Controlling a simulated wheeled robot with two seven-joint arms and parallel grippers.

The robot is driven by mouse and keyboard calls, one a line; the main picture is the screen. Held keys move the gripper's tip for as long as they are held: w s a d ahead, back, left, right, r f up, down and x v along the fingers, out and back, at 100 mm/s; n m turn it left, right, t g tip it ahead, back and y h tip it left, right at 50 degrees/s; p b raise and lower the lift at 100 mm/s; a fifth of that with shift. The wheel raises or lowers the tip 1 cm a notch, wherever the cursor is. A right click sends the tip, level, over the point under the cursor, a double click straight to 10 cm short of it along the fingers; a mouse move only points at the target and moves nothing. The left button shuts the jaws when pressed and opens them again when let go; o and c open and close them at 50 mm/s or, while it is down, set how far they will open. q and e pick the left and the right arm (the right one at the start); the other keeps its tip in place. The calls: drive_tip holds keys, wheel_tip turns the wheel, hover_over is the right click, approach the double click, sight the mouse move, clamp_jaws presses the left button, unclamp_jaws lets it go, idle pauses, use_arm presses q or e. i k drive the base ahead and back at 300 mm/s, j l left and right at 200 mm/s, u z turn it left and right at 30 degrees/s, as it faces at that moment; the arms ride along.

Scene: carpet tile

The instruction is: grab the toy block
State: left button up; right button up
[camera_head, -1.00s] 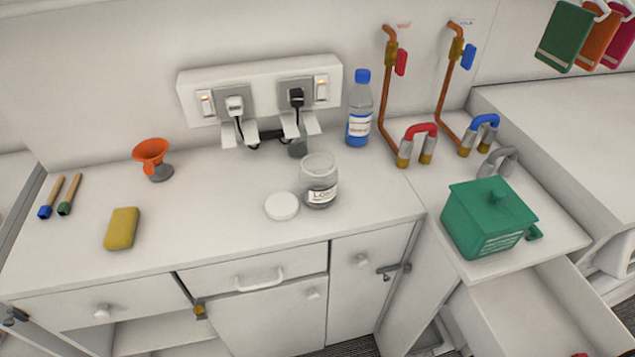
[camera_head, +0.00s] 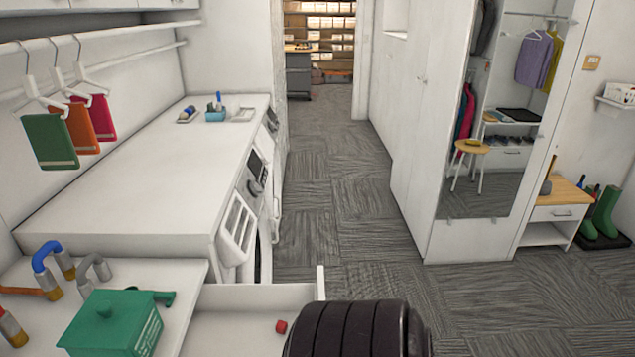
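A small red block (camera_head: 281,327), likely the toy block, lies inside an open white drawer (camera_head: 245,296) at the bottom of the head view, toward the drawer's right side. A dark ribbed rounded part at the bottom centre, likely part of my own arm, stands just right of the drawer and covers what is behind it. Neither of my grippers shows in the head view.
A long white worktop (camera_head: 150,165) runs back above front-loading machines. Grey carpet floor (camera_head: 340,200) is open to the right, before a wardrobe (camera_head: 480,110).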

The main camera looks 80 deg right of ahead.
sight(280, 327)
drive_tip(key=z, duration=2.1)
